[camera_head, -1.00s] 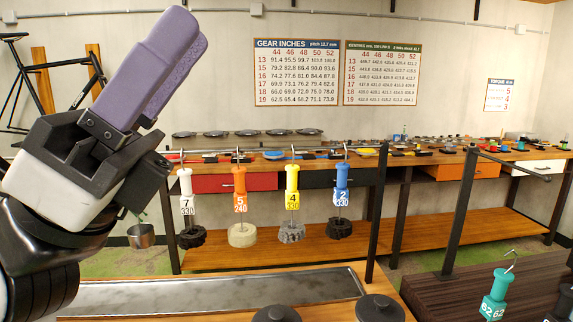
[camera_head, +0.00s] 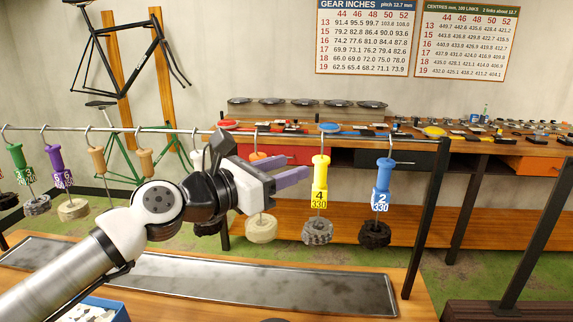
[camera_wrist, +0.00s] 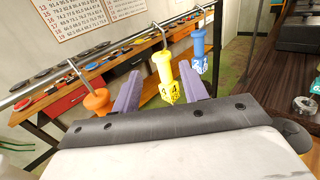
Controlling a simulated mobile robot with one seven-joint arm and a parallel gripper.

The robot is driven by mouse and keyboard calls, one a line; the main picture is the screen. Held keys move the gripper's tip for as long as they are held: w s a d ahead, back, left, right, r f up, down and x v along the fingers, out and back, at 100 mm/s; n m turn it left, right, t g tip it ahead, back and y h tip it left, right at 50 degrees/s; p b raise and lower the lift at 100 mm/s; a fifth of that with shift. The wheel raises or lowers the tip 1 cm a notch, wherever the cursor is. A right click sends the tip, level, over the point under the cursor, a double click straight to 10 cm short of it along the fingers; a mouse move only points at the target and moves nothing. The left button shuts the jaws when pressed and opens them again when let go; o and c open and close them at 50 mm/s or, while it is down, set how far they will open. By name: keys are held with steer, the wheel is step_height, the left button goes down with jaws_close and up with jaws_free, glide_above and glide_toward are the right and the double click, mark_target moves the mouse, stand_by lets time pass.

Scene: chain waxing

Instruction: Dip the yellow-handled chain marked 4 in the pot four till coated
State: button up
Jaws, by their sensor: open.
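The yellow handle marked 4 (camera_head: 320,180) hangs by a hook from the rail, with a grey coiled chain (camera_head: 318,231) below it. In the wrist view the yellow handle (camera_wrist: 167,75) hangs ahead, between the fingertips and nearer the right one. My gripper (camera_head: 292,168) is open and empty, pointing right toward the yellow handle and short of it; its purple fingers also show in the wrist view (camera_wrist: 160,88). An orange handle (camera_head: 257,160) is partly hidden behind the gripper. No pot can be made out in the current views.
A blue handle marked 2 (camera_head: 382,185) hangs close right of the yellow one, its chain below. Green, purple and tan handles hang along the rail (camera_head: 120,130) to the left. A long metal tray (camera_head: 260,283) lies beneath the rail. A dark post (camera_head: 427,215) stands right.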

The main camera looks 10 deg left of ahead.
mark_target(323, 158)
steer(key=p+x, duration=0.3)
steer(key=x, duration=0.6)
steer(key=shift+w+d+r, duration=0.1)
steer(key=shift+d, duration=0.1)
step_height(323, 158, down, 2)
steer(key=shift+a+f+b, duration=0.1)
steer(key=shift+b, duration=1.1)
steer(key=shift+f+b, duration=0.65)
steer(key=shift+b, duration=0.2)
steer(key=shift+c, duration=0.4)
jaws_close()
steer(key=shift+r, duration=0.15)
